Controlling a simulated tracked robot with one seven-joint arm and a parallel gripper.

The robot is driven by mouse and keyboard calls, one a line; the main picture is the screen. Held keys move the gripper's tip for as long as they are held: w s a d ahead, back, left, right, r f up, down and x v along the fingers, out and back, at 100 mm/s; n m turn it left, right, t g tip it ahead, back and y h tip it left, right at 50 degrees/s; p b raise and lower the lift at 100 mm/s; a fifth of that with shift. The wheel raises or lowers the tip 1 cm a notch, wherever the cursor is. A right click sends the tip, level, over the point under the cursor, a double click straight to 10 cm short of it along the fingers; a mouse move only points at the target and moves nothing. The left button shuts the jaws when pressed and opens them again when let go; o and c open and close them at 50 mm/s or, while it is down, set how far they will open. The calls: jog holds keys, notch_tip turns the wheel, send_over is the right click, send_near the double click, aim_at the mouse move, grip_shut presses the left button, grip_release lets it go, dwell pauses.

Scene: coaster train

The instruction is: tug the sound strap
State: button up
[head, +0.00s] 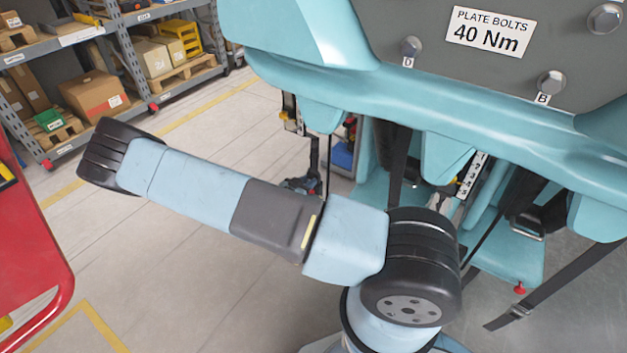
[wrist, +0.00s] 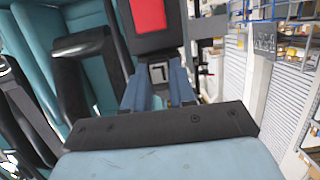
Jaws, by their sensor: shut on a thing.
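A black block with a red face (wrist: 150,14) sits just beyond the fingertips, in line with the held piece. I cannot tell how far the strap runs behind it. In the head view, dark straps hang under the teal seats: one in the middle (head: 397,165) and one at lower right with a metal buckle (head: 519,311). My forearm crosses in front, and the grip is not clear there.
The teal seat shell (head: 400,85) with a "PLATE BOLTS 40 Nm" plate (head: 488,32) overhangs the arm. Shelving with boxes (head: 95,97) stands at back left. A red cart (head: 38,250) is at the left edge. The floor between is clear.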

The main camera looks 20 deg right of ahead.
grip_shut()
dwell(0.4)
jog(key=o, duration=0.8)
grip_release()
jog(key=shift+o, duration=0.2)
